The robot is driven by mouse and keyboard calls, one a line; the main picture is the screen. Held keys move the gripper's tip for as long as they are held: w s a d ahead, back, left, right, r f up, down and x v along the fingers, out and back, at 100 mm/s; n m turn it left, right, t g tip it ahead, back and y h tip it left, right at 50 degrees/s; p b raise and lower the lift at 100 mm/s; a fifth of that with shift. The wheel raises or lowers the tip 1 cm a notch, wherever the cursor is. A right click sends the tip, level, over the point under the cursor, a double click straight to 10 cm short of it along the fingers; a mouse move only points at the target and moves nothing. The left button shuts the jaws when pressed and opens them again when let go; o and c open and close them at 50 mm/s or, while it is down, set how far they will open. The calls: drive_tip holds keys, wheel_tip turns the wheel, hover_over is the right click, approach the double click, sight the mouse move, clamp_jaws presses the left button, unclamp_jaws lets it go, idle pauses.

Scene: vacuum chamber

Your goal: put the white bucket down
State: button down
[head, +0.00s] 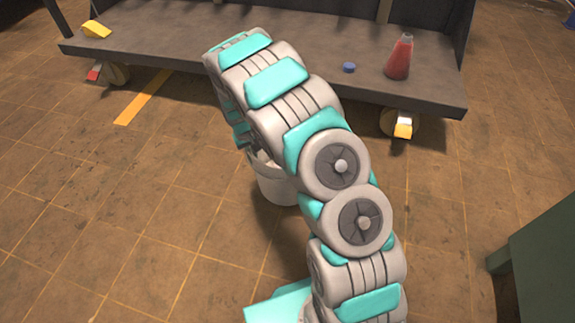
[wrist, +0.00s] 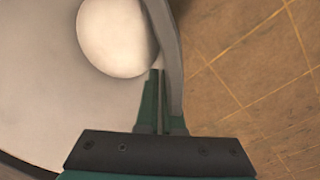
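The white bucket (head: 277,187) shows in the head view below and behind my arm, which hides part of it. It looks upright, close to or on the tiled floor; I cannot tell whether its base touches. In the wrist view the bucket (wrist: 70,92) fills the left side, and I look down into it. A paler round area inside may be its bottom or something in it. My gripper (wrist: 160,78) has its fingers close together on the bucket's rim, with the wall between them. My arm mostly hides the gripper in the head view.
A dark wheeled cart (head: 200,50) stands at the back, bearing a red bottle (head: 398,60), a blue cap-like disc (head: 349,67) and a yellow item (head: 96,29). A green box-like object (head: 540,255) is at the right edge. The floor (head: 110,210) is clear on the left.

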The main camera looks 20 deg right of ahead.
drive_tip(key=s+d+f, duration=0.2)
drive_tip(key=d+f, duration=0.2)
drive_tip(key=d, duration=0.6)
drive_tip(key=shift+s+f, duration=0.15)
drive_tip(key=shift+f, duration=0.25)
drive_tip(key=c, duration=1)
unclamp_jaws()
drive_tip(key=shift+c, duration=0.2)
